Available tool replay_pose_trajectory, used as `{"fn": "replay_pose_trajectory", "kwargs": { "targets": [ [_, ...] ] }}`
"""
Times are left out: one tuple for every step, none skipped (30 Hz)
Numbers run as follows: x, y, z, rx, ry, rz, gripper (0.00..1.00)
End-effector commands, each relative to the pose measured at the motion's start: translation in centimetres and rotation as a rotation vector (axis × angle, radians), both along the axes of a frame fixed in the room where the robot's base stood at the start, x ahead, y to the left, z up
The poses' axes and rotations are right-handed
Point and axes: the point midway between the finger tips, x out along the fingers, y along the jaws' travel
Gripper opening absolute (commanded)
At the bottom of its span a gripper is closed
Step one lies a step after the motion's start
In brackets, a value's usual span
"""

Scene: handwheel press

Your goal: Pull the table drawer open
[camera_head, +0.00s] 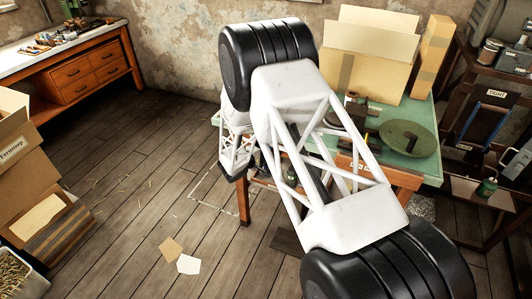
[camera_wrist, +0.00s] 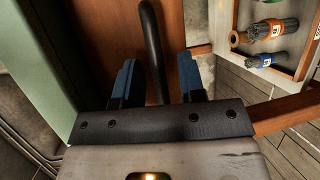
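The table (camera_head: 430,168) has a pale green top and orange-brown wooden legs; its green edge shows at the left of the wrist view (camera_wrist: 30,62). A brown wooden drawer front (camera_wrist: 95,35) carries a black curved bar handle (camera_wrist: 153,45). My gripper (camera_wrist: 156,62) is open, with one blue-padded finger on each side of the handle. Gaps show between the handle and both fingers, and nothing is gripped.
A round green disc (camera_head: 408,138) and an open cardboard box (camera_head: 370,52) stand on the table. A dark rack (camera_head: 485,130) stands to the right. A light tray with banded bundles (camera_wrist: 270,32) lies right of my fingers. Open floor (camera_head: 140,190) lies left of the table.

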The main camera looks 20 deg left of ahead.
Motion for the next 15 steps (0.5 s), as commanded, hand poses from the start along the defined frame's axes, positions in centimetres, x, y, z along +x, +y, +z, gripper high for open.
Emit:
{"fn": "replay_pose_trajectory", "kwargs": {
  "targets": [
    [0.0,0.0,0.0,0.0,0.0,0.0,0.37],
    [-0.01,0.0,0.0,0.0,0.0,0.0,0.37],
    [-0.01,0.0,0.0,0.0,0.0,0.0,0.37],
    [-0.01,0.0,0.0,0.0,0.0,0.0,0.37],
    [-0.01,-0.01,-0.01,0.0,0.0,0.0,0.32],
    [-0.01,-0.01,0.0,0.0,0.0,0.0,0.26],
    [-0.01,-0.01,0.0,0.0,0.0,0.0,0.22],
    [-0.02,0.0,0.0,0.0,0.0,0.0,0.17],
    [-0.02,0.0,0.0,0.0,0.0,0.0,0.11],
    [-0.02,0.0,0.0,0.0,0.0,0.0,0.06],
    [-0.02,0.0,0.0,0.0,0.0,0.0,0.02],
    [-0.02,0.0,0.0,0.0,0.0,0.0,0.0],
    [-0.02,0.0,0.0,0.0,0.0,0.0,0.0],
    [-0.02,0.0,0.0,0.0,0.0,0.0,0.0],
    [-0.02,0.0,0.0,0.0,0.0,0.0,0.0]
  ]
}}
